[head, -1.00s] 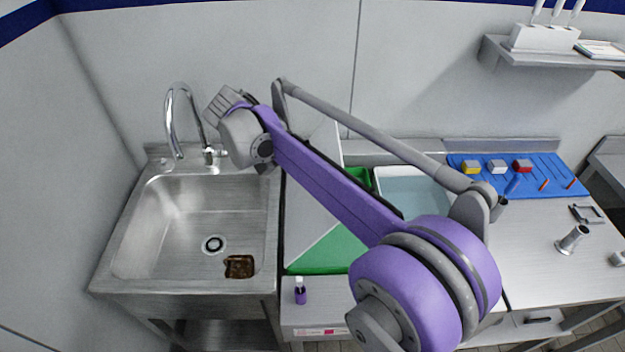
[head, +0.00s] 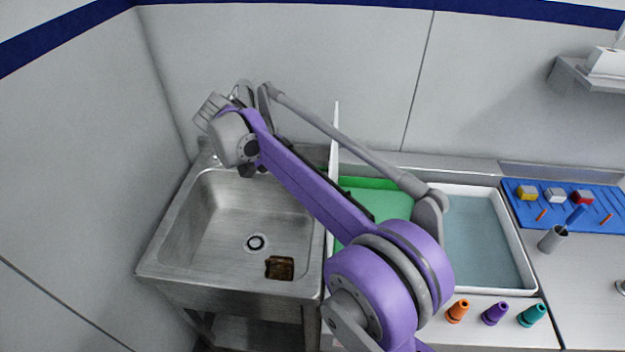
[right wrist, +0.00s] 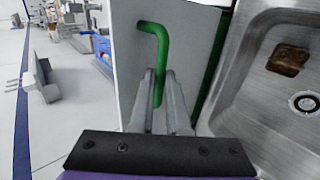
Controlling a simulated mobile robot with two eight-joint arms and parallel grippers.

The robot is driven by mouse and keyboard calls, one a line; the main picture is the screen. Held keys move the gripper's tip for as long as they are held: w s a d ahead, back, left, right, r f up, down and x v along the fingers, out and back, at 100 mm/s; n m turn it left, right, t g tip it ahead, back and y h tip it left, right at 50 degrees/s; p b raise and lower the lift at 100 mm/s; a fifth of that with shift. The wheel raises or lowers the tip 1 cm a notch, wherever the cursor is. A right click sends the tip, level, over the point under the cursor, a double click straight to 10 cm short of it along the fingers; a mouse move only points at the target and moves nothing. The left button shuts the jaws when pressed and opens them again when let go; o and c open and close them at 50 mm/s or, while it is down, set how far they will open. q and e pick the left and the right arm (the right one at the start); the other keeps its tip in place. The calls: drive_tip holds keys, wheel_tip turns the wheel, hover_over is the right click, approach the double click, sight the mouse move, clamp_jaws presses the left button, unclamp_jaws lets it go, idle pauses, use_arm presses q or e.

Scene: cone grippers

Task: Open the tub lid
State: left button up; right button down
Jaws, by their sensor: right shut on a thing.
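The white tub lid (head: 335,140) stands nearly upright and almost edge-on in the head view, beside the sink. The green of the open tub (head: 380,186) shows to its right, partly hidden by my right arm. In the right wrist view the lid (right wrist: 128,20) is a pale panel with a bent green handle (right wrist: 153,27). My right gripper (right wrist: 161,76) is shut on the handle's lower part. In the head view its fingers are hidden behind my purple arm. My left gripper is not in view.
A steel sink (head: 215,235) with a brown sponge-like piece (head: 280,267) lies left of the tub. A white basin of water (head: 485,245) is to the right. Orange (head: 458,311), purple (head: 495,313) and teal (head: 532,315) cones stand in front. A blue mat (head: 565,208) holds small blocks.

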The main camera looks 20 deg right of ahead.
drive_tip(key=shift+f, duration=0.1)
drive_tip(key=c, duration=0.9)
unclamp_jaws()
drive_tip(key=shift+w, duration=0.1)
wheel_tip(320, 180, up, 10)
drive_tip(key=shift+r, duration=0.1)
